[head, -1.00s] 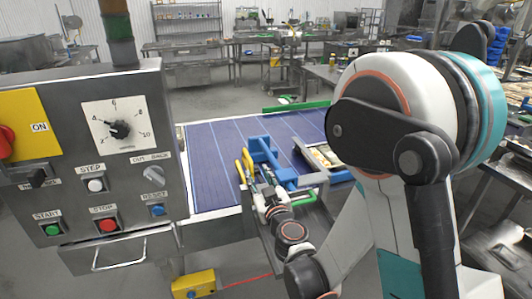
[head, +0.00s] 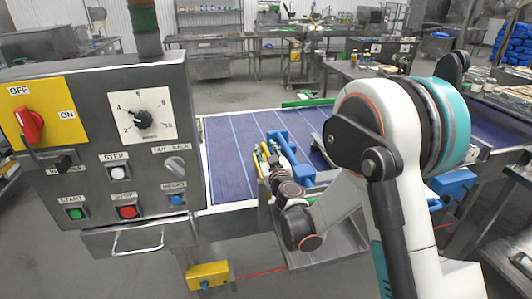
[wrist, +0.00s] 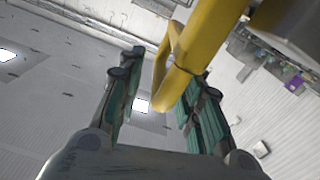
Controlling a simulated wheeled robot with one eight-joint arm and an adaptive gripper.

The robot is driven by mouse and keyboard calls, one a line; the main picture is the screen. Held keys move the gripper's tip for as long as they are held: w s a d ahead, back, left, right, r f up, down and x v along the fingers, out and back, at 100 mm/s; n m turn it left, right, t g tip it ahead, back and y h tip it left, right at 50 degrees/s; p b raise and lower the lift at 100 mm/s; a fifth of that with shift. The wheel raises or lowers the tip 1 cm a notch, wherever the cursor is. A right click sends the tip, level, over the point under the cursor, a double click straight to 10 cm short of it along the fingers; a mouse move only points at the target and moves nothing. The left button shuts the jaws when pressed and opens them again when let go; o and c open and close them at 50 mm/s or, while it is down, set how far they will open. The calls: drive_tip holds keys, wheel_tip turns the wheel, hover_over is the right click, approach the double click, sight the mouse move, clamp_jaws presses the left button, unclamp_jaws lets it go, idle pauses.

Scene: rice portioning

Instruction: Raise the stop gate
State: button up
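The stop gate is a blue frame (head: 283,146) across the conveyor belt in the head view, left of my arm. Its yellow handle (head: 262,160) is at the frame's near left side. My gripper (head: 270,168) is by that handle, small and partly covered there. In the wrist view, my gripper (wrist: 160,92) has its two green-padded fingers spread wide. The yellow handle (wrist: 183,72) passes between them, nearer the right finger; whether it touches that finger I cannot tell. My arm hides part of the gate's right side.
A control panel (head: 100,190) with a dial, a red switch and several buttons stands left of the gate. The blue belt (head: 228,165) is bare beside it. A yellow box (head: 208,275) sits low in front. A metal chute (head: 325,250) lies below my wrist.

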drive_tip(key=shift+w+a, duration=0.1)
drive_tip(key=shift+w, duration=0.3)
drive_tip(key=shift+c, duration=0.3)
clamp_jaws()
wheel_tip(320, 180, up, 6)
drive_tip(key=p, duration=0.3)
drive_tip(key=shift+r, duration=0.25)
drive_tip(key=shift+w, duration=0.1)
unclamp_jaws()
drive_tip(key=shift+r, duration=0.1)
drive_tip(key=shift+o, duration=0.3)
drive_tip(key=shift+a, duration=0.15)
